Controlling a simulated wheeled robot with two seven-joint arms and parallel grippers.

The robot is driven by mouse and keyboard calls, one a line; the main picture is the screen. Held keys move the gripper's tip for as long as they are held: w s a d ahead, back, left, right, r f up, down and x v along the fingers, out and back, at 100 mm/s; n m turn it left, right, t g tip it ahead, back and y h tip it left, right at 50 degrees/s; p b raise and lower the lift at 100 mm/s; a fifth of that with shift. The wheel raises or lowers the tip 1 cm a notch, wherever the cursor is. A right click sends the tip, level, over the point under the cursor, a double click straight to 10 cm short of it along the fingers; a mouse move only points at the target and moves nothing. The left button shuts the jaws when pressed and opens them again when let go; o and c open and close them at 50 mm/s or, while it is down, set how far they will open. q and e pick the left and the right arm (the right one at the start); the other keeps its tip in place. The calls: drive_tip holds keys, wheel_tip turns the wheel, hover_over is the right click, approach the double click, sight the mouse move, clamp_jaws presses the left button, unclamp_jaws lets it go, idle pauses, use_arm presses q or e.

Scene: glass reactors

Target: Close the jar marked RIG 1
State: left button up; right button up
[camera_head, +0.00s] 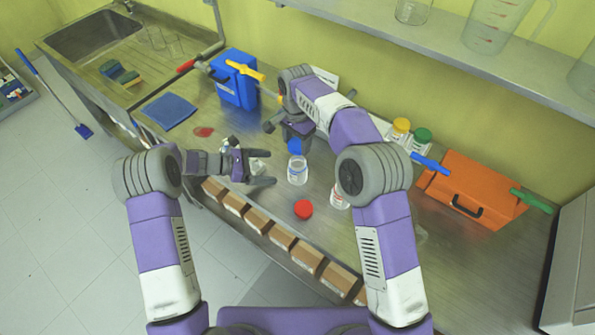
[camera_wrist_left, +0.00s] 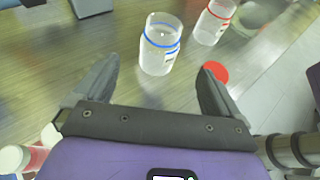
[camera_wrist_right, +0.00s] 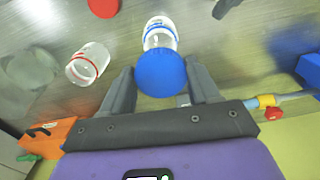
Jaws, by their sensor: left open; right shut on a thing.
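A clear open jar with a blue neck ring (camera_head: 297,173) stands upright on the steel bench; it also shows in the left wrist view (camera_wrist_left: 157,52) and right wrist view (camera_wrist_right: 160,30). My right gripper (camera_head: 295,137) is shut on a blue lid (camera_wrist_right: 161,73), above and behind that jar; the lid looks apart from it. My left gripper (camera_head: 270,168) is open, its fingers pointing at the jar from the left, without touching it. A second open jar with a red ring (camera_wrist_right: 86,66) stands to the right in the head view. A red lid (camera_head: 303,209) lies in front. I cannot read RIG 1 on either jar.
An orange case (camera_head: 470,190) and jars with yellow and green lids (camera_head: 421,138) stand at the right. A blue box (camera_head: 234,80) and blue cloth (camera_head: 170,110) are at the back left. Brown boxes (camera_head: 283,237) line the bench's front edge. A shelf (camera_head: 450,55) hangs above.

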use_arm(q)
drive_tip(key=x, duration=1.1)
drive_tip(key=shift+d, duration=0.1)
drive_tip(key=shift+c, duration=0.2)
drive_tip(key=c, duration=1.5)
use_arm(e)
hover_over(297, 158)
drive_tip(key=s, duration=0.3)
drive_tip(key=shift+w+f, duration=0.15)
drive_tip(key=shift+f, duration=2.3)
drive_tip(key=shift+a+f, duration=0.1)
drive_tip(key=shift+f, duration=0.8)
drive_tip(key=shift+f, duration=0.55)
